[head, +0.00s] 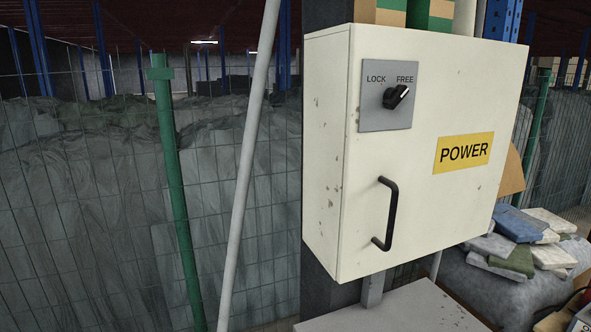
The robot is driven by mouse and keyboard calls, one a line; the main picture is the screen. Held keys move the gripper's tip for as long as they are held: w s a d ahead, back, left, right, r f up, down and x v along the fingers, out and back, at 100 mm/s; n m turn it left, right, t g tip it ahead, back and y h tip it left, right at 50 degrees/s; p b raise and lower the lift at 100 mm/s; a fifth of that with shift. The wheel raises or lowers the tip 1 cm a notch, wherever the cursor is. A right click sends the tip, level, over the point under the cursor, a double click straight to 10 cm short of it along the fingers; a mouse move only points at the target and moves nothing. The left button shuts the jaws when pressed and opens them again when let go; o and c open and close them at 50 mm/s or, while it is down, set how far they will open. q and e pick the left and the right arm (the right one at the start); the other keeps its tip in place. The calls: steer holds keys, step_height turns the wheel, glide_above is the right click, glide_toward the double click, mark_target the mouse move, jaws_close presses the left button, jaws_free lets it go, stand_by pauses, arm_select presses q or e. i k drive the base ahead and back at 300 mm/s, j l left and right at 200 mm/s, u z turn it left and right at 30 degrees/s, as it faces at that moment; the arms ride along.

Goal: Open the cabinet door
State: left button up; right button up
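The cream metal cabinet (415,200) hangs at the centre right in the head view. Its door looks shut, flush with the box. A black bar handle (391,214) stands upright on the lower left of the door. Above it a grey plate (376,118) carries a black rotary knob (396,97) between the words LOCK and FREE. The knob's white mark points up and right, toward FREE. A yellow POWER label (463,152) is on the door's right. Neither of my grippers is in view.
A grey flat surface (395,312) lies below the cabinet. A pale slanted pole (246,150) and a green fence post (176,190) stand to the left, with wire mesh and covered heaps. Blue and white folded bags (520,224) are piled at right. The space before the door looks clear.

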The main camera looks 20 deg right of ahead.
mark_target(422, 176)
steer(key=z, duration=1.65)
steer(key=i+l+u, duration=0.25)
steer(key=i+l, duration=0.15)
steer(key=l, duration=0.1)
